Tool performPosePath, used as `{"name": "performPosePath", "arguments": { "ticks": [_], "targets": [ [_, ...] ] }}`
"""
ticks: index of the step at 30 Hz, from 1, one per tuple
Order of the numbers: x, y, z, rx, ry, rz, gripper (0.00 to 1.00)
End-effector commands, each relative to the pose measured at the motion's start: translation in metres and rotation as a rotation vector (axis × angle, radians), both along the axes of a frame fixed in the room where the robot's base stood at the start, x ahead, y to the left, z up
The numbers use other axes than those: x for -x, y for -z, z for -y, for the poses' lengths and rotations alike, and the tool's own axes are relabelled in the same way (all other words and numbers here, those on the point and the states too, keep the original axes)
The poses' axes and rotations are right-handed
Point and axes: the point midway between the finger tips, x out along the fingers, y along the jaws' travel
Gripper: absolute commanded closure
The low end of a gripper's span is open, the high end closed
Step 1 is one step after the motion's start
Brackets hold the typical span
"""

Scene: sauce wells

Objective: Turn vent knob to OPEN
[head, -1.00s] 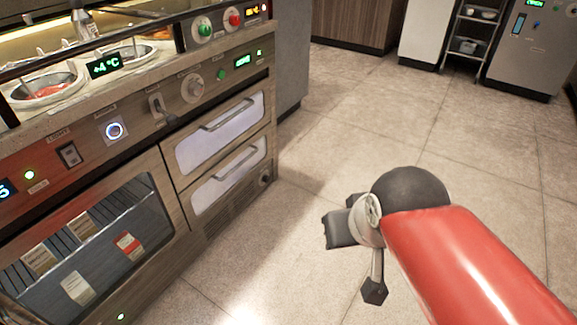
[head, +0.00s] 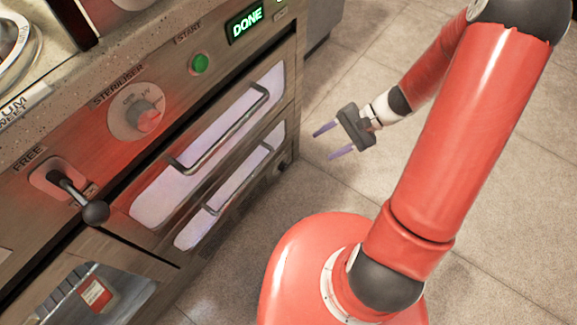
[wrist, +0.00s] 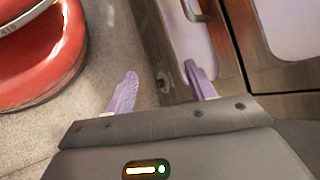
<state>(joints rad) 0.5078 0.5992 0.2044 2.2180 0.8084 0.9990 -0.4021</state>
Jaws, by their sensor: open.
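A small dark round knob (head: 283,166) sits low at the right end of the cabinet front, near the floor. I take it for the vent knob; no label or setting on it is readable. In the wrist view the knob (wrist: 162,83) shows between the two fingers, beyond their tips. My gripper (head: 328,142) is open and empty, with pale purple fingers pointing toward the cabinet. It is to the right of the knob and apart from it. The fingers (wrist: 158,74) also show in the wrist view.
My red base stands close to the front. Tiled floor (head: 500,170) is clear on the right.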

Motion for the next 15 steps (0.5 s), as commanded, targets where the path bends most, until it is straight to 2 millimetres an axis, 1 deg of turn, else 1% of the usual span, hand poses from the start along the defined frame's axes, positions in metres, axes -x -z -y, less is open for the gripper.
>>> {"name": "performPosePath", "arguments": {
  "ticks": [1,3,5,6,8,9,15],
  "targets": [
    [-0.002,0.027,-0.001,-0.069,0.055,-0.045,0.45],
    [-0.007,0.055,-0.003,-0.161,0.134,-0.092,0.45],
    [-0.010,0.079,-0.005,-0.238,0.208,-0.128,0.45],
    [-0.012,0.096,-0.006,-0.288,0.258,-0.152,0.45],
    [-0.015,0.120,-0.009,-0.362,0.338,-0.185,0.45],
    [-0.016,0.135,-0.011,-0.410,0.393,-0.206,0.45],
    [-0.020,0.212,-0.023,-0.632,0.683,-0.306,0.45]
  ]
}}
